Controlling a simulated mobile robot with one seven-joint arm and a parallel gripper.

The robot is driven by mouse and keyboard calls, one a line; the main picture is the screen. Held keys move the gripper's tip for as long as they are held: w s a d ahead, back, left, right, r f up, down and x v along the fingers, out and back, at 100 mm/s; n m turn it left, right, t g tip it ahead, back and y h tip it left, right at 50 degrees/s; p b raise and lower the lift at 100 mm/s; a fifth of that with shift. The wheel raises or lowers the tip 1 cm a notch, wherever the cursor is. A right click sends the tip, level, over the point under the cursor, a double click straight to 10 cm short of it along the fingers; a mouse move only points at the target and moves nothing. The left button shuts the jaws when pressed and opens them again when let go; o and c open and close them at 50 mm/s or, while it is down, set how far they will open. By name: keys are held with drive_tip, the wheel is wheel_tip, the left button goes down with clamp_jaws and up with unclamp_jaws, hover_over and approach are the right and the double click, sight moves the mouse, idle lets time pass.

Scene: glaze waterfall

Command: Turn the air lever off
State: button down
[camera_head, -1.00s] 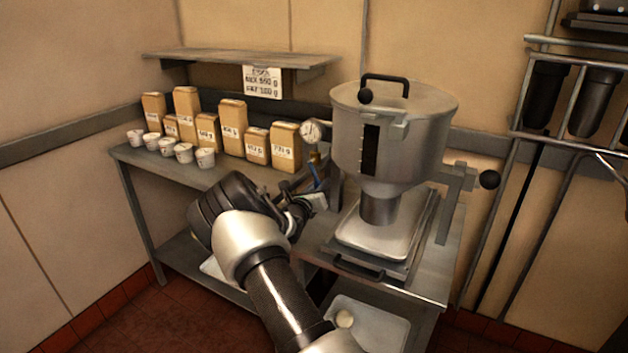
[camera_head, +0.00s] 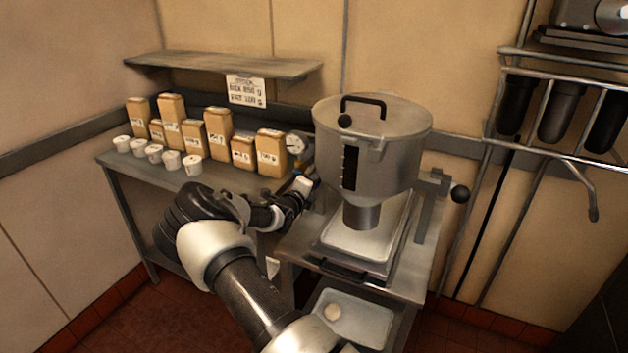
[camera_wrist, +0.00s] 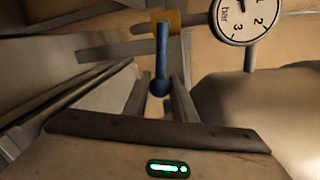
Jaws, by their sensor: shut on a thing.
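The air lever (camera_wrist: 162,50) is a blue bar with a rounded end, hanging down from a brass-coloured valve (camera_wrist: 172,19) in the wrist view. My gripper (camera_wrist: 160,86) has a finger on each side of the lever's rounded lower end and is shut on it. A round white pressure gauge (camera_wrist: 245,14) marked "bar" sits just right of the valve; its needle is not clear. In the head view, my gripper (camera_head: 303,186) is just below the gauge (camera_head: 298,143), left of the big metal hopper. The lever is mostly hidden there.
The lidded steel hopper (camera_head: 402,150) stands close to the right of my gripper. Paper bags (camera_head: 217,132) and several white cups (camera_head: 172,160) stand on the table to the left. A wall shelf (camera_head: 220,66) hangs above. A tray (camera_head: 365,322) sits low in front.

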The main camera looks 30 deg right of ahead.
drive_tip(key=shift+r+n+g+p, duration=0.3)
drive_tip(key=shift+r+n+p, duration=0.35)
drive_tip(key=shift+r+n, duration=0.15)
drive_tip(key=c, duration=1.5)
unclamp_jaws()
drive_tip(key=shift+o, duration=0.2)
drive_tip(key=v, duration=1.7)
drive_tip(key=shift+a, duration=0.2)
drive_tip(key=shift+s+f, duration=0.1)
drive_tip(key=shift+s, duration=0.05)
